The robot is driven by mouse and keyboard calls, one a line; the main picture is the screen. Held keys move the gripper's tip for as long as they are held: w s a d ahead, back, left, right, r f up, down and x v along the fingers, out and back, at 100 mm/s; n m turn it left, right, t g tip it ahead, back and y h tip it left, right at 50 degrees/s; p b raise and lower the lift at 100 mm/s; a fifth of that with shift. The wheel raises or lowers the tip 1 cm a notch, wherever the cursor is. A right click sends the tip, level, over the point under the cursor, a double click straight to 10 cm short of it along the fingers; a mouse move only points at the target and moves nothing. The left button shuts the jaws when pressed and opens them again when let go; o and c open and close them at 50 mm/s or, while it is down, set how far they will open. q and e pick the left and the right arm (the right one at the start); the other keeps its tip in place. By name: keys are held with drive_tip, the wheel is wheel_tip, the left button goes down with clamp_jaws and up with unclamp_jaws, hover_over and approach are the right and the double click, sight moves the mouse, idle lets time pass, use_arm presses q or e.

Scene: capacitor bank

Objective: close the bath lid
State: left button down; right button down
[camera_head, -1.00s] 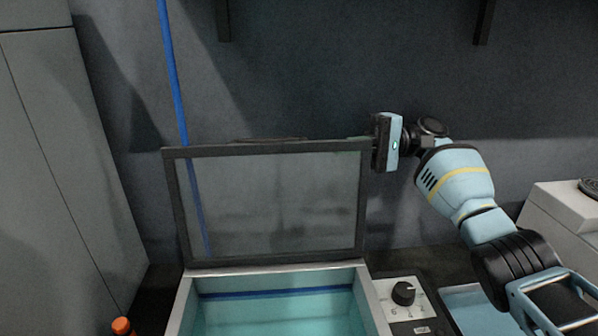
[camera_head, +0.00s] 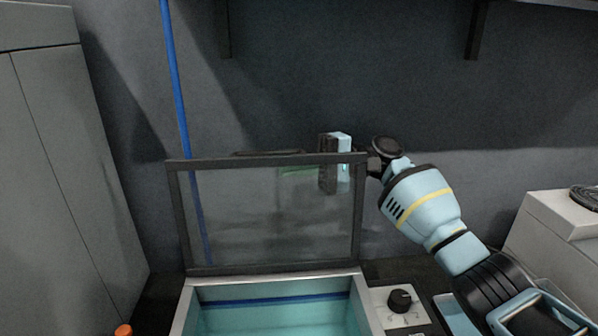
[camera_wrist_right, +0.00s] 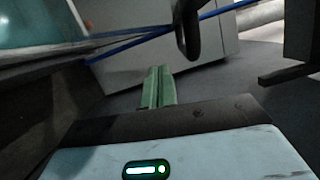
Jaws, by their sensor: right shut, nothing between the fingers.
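The bath lid (camera_head: 275,218), a clear pane in a dark frame, stands upright at the back edge of the bath (camera_head: 190,312), which is open and holds teal liquid. A dark handle (camera_head: 268,153) shows along the lid's top edge. My right gripper (camera_head: 297,171) is behind the lid, near its upper right corner, seen through the pane and pointing left. Its green fingers are shut and empty, and show in the right wrist view (camera_wrist_right: 158,88). A dark curved piece, perhaps the handle, is beyond them there. I cannot tell whether the gripper touches the lid. My left gripper is not in view.
A control box with a black knob (camera_head: 400,300) sits right of the bath. An orange-capped bottle (camera_head: 123,330) is at lower left. A blue pipe (camera_head: 175,90) runs down the wall behind the lid. A grey cabinet (camera_head: 60,190) stands left, a white box (camera_head: 555,222) right.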

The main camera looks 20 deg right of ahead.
sight(298, 177)
drive_tip(key=shift+s+a+r+p, duration=0.1)
drive_tip(key=shift+s+a+p, duration=0.1)
drive_tip(key=shift+s, duration=0.6)
drive_tip(key=shift+s+a+r+p, duration=0.1)
drive_tip(key=shift+s+p, duration=0.1)
drive_tip(key=shift+s, duration=0.55)
drive_tip(key=shift+s+a, duration=0.1)
drive_tip(key=shift+s, duration=0.3)
drive_tip(key=shift+a, duration=0.1)
